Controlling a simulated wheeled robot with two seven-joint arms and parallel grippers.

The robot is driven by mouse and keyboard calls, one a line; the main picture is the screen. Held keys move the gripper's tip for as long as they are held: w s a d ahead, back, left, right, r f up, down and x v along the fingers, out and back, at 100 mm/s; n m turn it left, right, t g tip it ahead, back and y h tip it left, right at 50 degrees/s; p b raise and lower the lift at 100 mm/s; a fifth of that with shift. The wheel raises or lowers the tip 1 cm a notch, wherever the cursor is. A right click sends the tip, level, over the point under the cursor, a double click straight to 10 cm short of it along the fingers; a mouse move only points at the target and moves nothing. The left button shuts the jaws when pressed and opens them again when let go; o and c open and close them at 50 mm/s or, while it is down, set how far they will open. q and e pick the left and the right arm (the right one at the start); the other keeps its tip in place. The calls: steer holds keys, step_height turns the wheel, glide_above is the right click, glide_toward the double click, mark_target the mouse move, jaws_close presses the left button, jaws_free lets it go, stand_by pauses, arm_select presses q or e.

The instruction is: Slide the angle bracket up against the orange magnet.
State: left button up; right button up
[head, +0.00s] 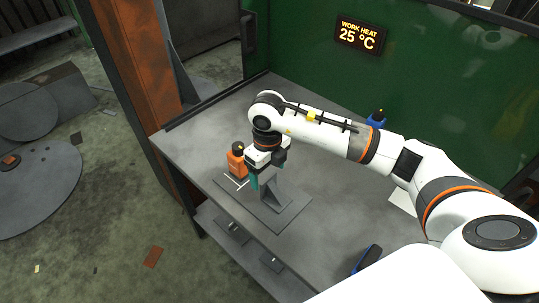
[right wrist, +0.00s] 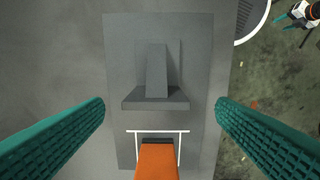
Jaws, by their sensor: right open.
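The grey angle bracket (right wrist: 157,98) stands on a flat grey plate (right wrist: 120,50), with its upright part rising from a wider foot. The orange magnet (right wrist: 158,162) is at the bottom of the right wrist view, and in the head view (head: 236,163) it stands left of my right gripper. A bare gap of plate separates bracket and magnet. A white outline (right wrist: 157,131) lies beside the magnet. My right gripper (head: 262,178) is open; in the right wrist view its teal fingers are spread on both sides of the bracket, touching nothing. My left gripper (right wrist: 297,30) shows small at the top right.
The grey workbench (head: 330,215) has free room around the plate. A blue object (head: 376,118) stands at the back behind my right arm, and another blue and black object (head: 367,258) is near the front right. A green wall (head: 300,60) closes the back.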

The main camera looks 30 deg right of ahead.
mark_target(269, 185)
step_height(269, 185, down, 6)
steer(key=shift+d+f+p, duration=0.1)
steer(key=shift+p, duration=0.3)
steer(key=shift+f, duration=0.25)
arm_select(q)
steer(key=shift+d+r, duration=0.3)
steer(key=shift+d, duration=0.2)
steer(key=shift+d+r, duration=0.25)
steer(key=shift+d, duration=0.25)
arm_select(e)
steer(key=shift+c, duration=0.9)
steer(key=c, duration=1.3)
arm_select(q)
steer(key=shift+a+f+b, duration=0.15)
steer(key=shift+f+b, duration=1)
steer(key=shift+a+f+b, duration=0.1)
steer(key=shift+f+b, duration=1)
arm_select(e)
steer(key=shift+w+a, duration=0.35)
steer(key=shift+w, duration=0.75)
steer(key=shift+w+a, duration=0.4)
steer(key=shift+w, duration=0.7)
steer(key=shift+w+a, duration=0.35)
steer(key=shift+w, duration=0.75)
steer(key=shift+c, duration=0.2)
arm_select(q)
steer(key=shift+f, duration=0.1)
arm_select(e)
steer(key=shift+w, duration=0.2)
steer(key=o, duration=1.5)
